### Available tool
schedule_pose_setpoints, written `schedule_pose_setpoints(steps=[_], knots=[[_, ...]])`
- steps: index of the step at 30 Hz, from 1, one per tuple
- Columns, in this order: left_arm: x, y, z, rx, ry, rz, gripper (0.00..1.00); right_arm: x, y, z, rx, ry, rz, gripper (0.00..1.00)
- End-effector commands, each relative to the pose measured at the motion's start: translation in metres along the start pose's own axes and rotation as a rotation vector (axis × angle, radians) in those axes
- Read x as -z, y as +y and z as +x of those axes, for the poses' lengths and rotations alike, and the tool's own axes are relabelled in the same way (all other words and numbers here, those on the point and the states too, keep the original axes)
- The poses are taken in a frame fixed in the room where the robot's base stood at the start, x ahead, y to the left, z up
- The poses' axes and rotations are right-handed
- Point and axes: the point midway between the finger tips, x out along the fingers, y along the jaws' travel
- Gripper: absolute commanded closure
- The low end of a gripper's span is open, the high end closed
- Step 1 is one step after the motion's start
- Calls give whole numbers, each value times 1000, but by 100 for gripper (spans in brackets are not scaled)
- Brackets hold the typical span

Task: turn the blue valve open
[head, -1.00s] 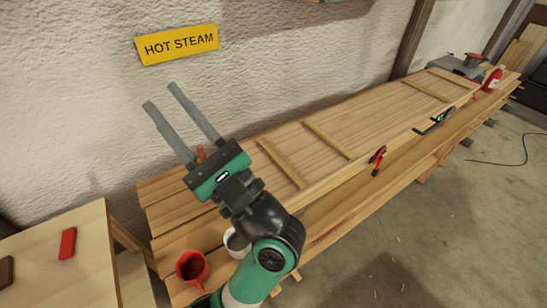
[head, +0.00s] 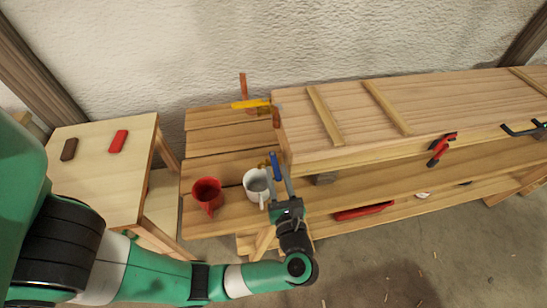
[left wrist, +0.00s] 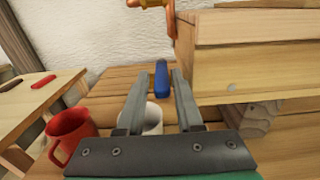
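The blue valve handle (head: 276,166) stands beside the left end of the long wooden box, with a bit of brass (head: 263,165) next to it. In the left wrist view the blue handle (left wrist: 162,79) shows upright between the far ends of my two fingers. My left gripper (head: 277,175) is open, its fingers pointing at the handle with one on each side. A gap shows on either side of the handle in the wrist view; I cannot tell how deep it sits between the fingers. My right gripper is not in view.
A white mug (head: 256,186) stands close to my left finger, and a red mug (head: 207,193) is left of it. A yellow lever (head: 250,104) on copper pipe is farther back. The wooden box (head: 300,150) bounds the right side. A small table (head: 95,185) stands left.

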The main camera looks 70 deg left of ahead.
Motion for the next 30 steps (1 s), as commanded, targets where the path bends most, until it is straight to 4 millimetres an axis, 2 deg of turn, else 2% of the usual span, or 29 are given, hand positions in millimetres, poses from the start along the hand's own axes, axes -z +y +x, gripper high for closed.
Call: schedule_pose_setpoints(steps=[3, 7, 12, 18, 20, 24, 30], knots=[[1, 1, 27, -6, 0, -1, 65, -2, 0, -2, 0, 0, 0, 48], [0, 1, 47, -3, 0, -1, 65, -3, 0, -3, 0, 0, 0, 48], [0, 0, 57, 0, -1, -1, 65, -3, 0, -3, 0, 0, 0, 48], [0, 0, 57, 1, -1, -1, 65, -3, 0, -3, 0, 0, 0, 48], [0, 0, 57, 1, -1, -1, 74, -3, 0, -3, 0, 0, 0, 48], [0, 0, 57, 0, -1, -1, 99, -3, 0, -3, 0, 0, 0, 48], [0, 0, 57, 0, -1, -1, 100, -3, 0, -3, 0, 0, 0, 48]])
